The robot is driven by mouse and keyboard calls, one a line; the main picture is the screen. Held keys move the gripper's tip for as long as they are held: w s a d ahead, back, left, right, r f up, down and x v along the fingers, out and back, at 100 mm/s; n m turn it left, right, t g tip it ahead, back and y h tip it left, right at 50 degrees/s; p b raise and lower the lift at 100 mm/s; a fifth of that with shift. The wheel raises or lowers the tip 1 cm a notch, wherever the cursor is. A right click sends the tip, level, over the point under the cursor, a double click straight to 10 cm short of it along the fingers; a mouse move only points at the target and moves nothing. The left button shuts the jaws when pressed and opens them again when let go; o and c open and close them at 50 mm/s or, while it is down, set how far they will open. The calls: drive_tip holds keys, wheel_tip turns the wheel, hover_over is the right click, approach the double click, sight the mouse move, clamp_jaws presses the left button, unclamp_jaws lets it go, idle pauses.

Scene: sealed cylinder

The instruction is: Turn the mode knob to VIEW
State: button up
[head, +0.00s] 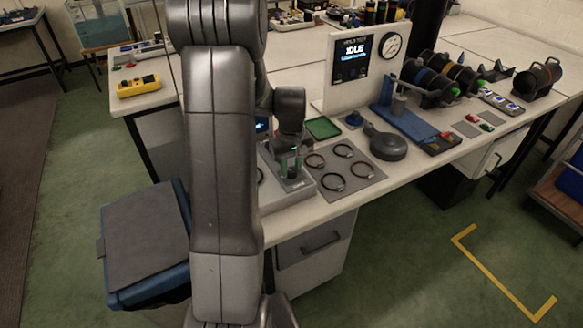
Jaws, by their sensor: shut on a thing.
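My gripper (291,168) points down at a grey bench unit (300,187) just right of my forearm. Its fingers are shut on a small part at the top of this unit, which I take to be the mode knob. The knob itself is hidden between the fingers, and its markings and the VIEW label are too small to read. A small blue-lit screen (262,125) shows partly behind my arm. My arm covers the left part of the unit.
A grey plate with several black rings (345,168) lies right of the unit, with a green tray (323,128) behind it. A round dark object (388,146) and an upright panel with screen and gauge (365,65) stand further right. A yellow device (138,86) sits left.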

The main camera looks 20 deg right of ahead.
sight(291, 170)
drive_tip(key=n, duration=0.4)
drive_tip(key=shift+n+b, duration=0.35)
drive_tip(key=shift+n, duration=1.55)
drive_tip(key=o, duration=1)
wheel_tip(291, 170, up, 14)
drive_tip(key=shift+f, duration=0.2)
wheel_tip(291, 170, down, 14)
drive_tip(key=shift+r, duration=0.15)
